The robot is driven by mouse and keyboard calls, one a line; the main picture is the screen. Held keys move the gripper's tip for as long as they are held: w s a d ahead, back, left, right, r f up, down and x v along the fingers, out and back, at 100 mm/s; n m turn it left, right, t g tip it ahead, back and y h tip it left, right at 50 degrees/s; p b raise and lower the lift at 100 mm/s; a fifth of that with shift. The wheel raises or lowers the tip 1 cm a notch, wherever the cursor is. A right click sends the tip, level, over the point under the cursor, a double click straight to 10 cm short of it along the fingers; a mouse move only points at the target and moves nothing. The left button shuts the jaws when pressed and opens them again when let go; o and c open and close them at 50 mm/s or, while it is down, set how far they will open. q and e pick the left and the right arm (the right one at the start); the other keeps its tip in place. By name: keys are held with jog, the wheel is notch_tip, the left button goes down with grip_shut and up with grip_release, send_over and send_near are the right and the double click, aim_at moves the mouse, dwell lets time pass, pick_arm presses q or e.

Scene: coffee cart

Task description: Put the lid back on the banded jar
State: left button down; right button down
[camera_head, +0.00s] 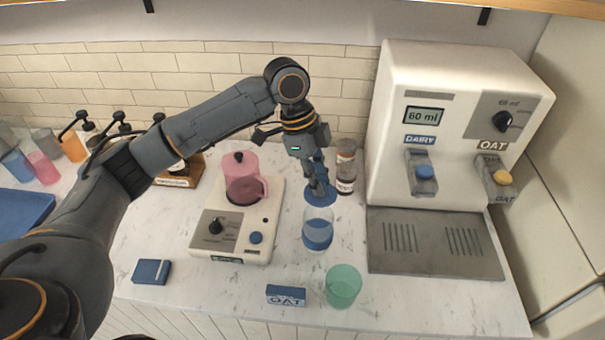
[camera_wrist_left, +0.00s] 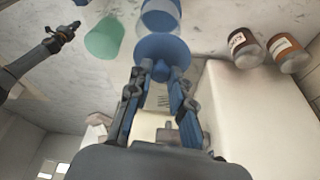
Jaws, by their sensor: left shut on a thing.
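The banded jar (camera_head: 317,233), clear glass with a blue band, stands upright and open on the counter right of the blender base; it also shows at the top of the left wrist view (camera_wrist_left: 160,18). My left gripper (camera_head: 319,187) is shut on the knob of a round blue lid (camera_head: 321,198). The lid (camera_wrist_left: 150,46) is held just behind and above the jar's rim, apart from it as far as I can tell. What looks like my right gripper (camera_wrist_left: 62,36) shows small in the left wrist view; its jaws are unclear.
A green cup (camera_head: 343,286) and a blue OAT box (camera_head: 286,295) are in front of the jar. A brown labelled bottle (camera_head: 345,172) stands behind it. The white milk dispenser (camera_head: 390,130) is to the right, the blender base (camera_head: 236,235) with its pink jug (camera_head: 240,165) to the left.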

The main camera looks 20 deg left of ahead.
aim_at(318, 198)
pick_arm(q)
jog(key=shift+s+d+r+m, duration=0.15)
jog(key=shift+s+r+m, duration=0.2)
jog(key=shift+r+m, duration=0.05)
jog(key=shift+s, duration=0.2)
jog(key=shift+m, duration=0.3)
notch_tip(318, 198, down, 2)
jog(key=b, duration=0.2)
jog(key=shift+g+b, duration=0.3)
notch_tip(318, 198, down, 3)
jog(key=b, duration=0.3)
jog(key=shift+r, duration=0.2)
jog(key=shift+f, duration=0.85)
jog(key=shift+p, duration=1.15)
